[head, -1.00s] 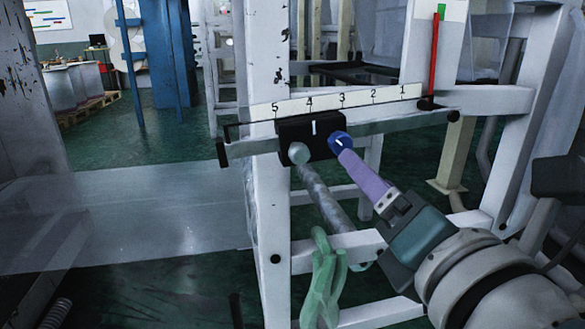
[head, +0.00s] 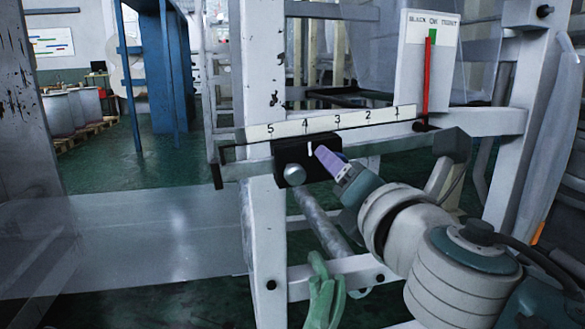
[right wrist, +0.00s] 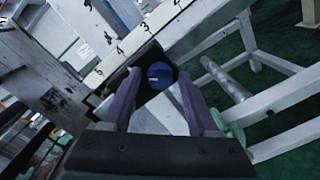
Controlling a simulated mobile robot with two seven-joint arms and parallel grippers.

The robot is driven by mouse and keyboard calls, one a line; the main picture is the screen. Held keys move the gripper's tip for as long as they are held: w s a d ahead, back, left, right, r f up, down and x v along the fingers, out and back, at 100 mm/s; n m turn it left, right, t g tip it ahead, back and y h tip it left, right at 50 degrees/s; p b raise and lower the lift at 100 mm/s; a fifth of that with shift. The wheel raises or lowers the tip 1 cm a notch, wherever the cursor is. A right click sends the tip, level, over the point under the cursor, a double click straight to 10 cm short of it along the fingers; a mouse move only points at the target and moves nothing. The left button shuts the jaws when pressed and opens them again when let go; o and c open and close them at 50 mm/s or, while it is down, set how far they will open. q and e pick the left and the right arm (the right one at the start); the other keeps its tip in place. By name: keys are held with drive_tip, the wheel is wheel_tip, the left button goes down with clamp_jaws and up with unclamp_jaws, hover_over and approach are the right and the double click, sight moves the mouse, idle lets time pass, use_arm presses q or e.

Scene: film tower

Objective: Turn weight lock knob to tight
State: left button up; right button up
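The blue weight lock knob (right wrist: 160,75) sits on the front of the black weight block (head: 290,152), with a small pale mark on its face in the right wrist view. The block is on the beam, below the 4 of the scale. My right gripper (head: 323,154) has purple fingers and is at the block's right part. In the head view the fingers and hand hide the knob. In the right wrist view the fingers stand apart, one on each side of the knob, with visible gaps; I see no contact. My left gripper is not in view.
A white numbered scale (head: 350,121) runs above the beam. A gauge panel (head: 413,75) has its red pointer upright at a green patch. Green gloves (head: 325,295) hang on a lower rail. White frame posts stand around.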

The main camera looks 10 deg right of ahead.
clamp_jaws()
idle(0.3)
drive_tip(key=shift+m, duration=0.3)
drive_tip(key=shift+d+m+y+p, duration=0.15)
drive_tip(key=shift+m+p, duration=0.3)
drive_tip(key=shift+m, duration=3.75)
drive_tip(key=shift+a+m+y+p, duration=0.15)
drive_tip(key=shift+m+p, duration=0.3)
drive_tip(key=shift+m, duration=3.75)
drive_tip(key=shift+d, duration=0.1)
drive_tip(key=shift+o, duration=1)
unclamp_jaws()
